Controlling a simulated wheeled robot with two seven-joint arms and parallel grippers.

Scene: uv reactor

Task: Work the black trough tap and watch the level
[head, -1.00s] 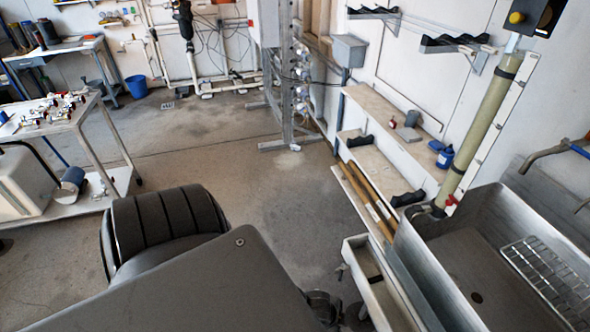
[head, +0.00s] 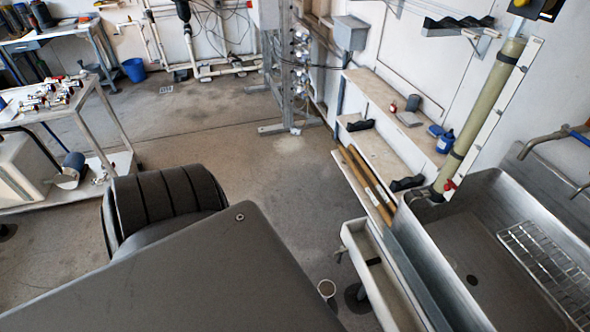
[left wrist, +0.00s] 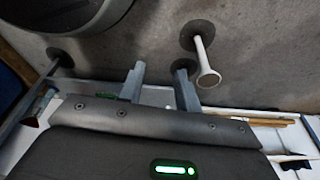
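In the head view a narrow pale trough (head: 352,238) stands at lower right, beside the metal sink. A small dark tap (head: 338,257) sticks out from its near left end; its handle position is too small to tell. A dark piece (head: 374,261) lies across inside the trough. Any water level in it cannot be made out. In the left wrist view my left gripper (left wrist: 160,85) is open, its two grey fingers apart with nothing between them. The tap is not clear there. The left gripper does not show in the head view. My right gripper is in neither view.
A metal sink (head: 430,262) adjoins the trough. A red tap (head: 449,185) sits below a tall tube.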

